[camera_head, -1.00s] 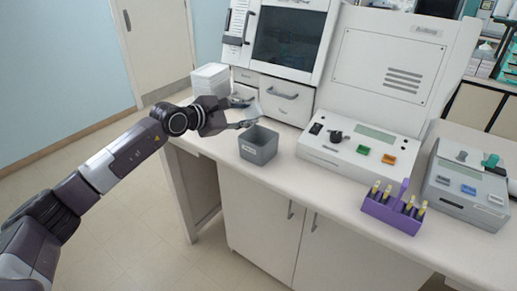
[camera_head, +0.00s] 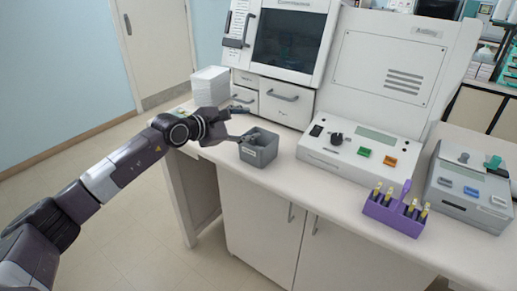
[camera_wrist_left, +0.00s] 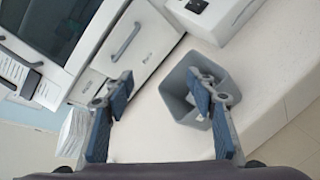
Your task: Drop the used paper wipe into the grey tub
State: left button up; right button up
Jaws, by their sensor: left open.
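My left gripper (camera_head: 241,122) is open and empty, just left of and above the tub. In the left wrist view (camera_wrist_left: 160,85) its fingers are wide apart, with one finger in front of the tub's opening. A small pale shape shows inside the tub, partly hidden by the walls and finger; it looks like the paper wipe, but I cannot make out its outline. My right gripper is out of view.
A white stack (camera_head: 210,86) stands behind my left gripper. A large white machine (camera_head: 290,45) with drawers is behind the tub. A control unit (camera_head: 350,165) and a purple rack (camera_head: 393,216) of yellow-topped tubes are to the right. The bench front by the tub is clear.

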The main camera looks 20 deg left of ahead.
pick_arm(q)
jog(key=v, duration=1.2)
jog(key=shift+d, duration=0.1)
